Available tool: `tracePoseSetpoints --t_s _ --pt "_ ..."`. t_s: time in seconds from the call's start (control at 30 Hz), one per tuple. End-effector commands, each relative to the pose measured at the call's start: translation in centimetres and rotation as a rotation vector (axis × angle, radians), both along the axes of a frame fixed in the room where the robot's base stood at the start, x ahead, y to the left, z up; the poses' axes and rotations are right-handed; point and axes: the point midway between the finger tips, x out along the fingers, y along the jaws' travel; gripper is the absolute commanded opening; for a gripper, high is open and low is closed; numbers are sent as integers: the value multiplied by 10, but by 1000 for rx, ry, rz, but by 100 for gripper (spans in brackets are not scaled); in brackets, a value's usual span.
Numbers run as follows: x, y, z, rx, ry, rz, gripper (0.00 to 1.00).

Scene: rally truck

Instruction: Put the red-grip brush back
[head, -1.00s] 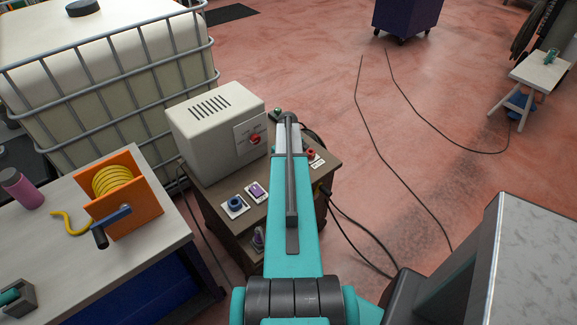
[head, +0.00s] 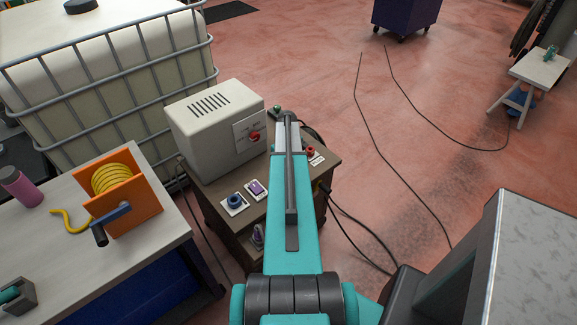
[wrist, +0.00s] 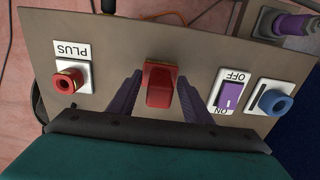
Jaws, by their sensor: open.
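A red block-like grip (wrist: 160,86) stands in a brass-rimmed fitting in the middle of the brown cabinet's top panel (wrist: 110,30) in the wrist view. It may be the red-grip brush; no bristles show. My gripper (wrist: 158,98) is open, with one dark purple finger on each side of the red grip. I cannot tell if the fingers touch it. In the head view my forearm hides the gripper and the red grip.
Close by on the panel are a red PLUS terminal (wrist: 69,81), a purple ON/OFF switch (wrist: 230,93) and a blue terminal (wrist: 274,101). A beige box (head: 214,125) stands on the cabinet. A workbench (head: 60,270) is at left; open floor lies right.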

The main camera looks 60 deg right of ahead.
Motion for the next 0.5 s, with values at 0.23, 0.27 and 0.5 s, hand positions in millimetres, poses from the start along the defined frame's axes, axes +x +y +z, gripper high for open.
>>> tracePoseSetpoints --t_s 0.23,0.27,0.5 --pt "0 0 1 0 0 0 45" --pt "0 0 2 -1 -1 0 45" --pt "0 0 22 -1 -1 0 45"
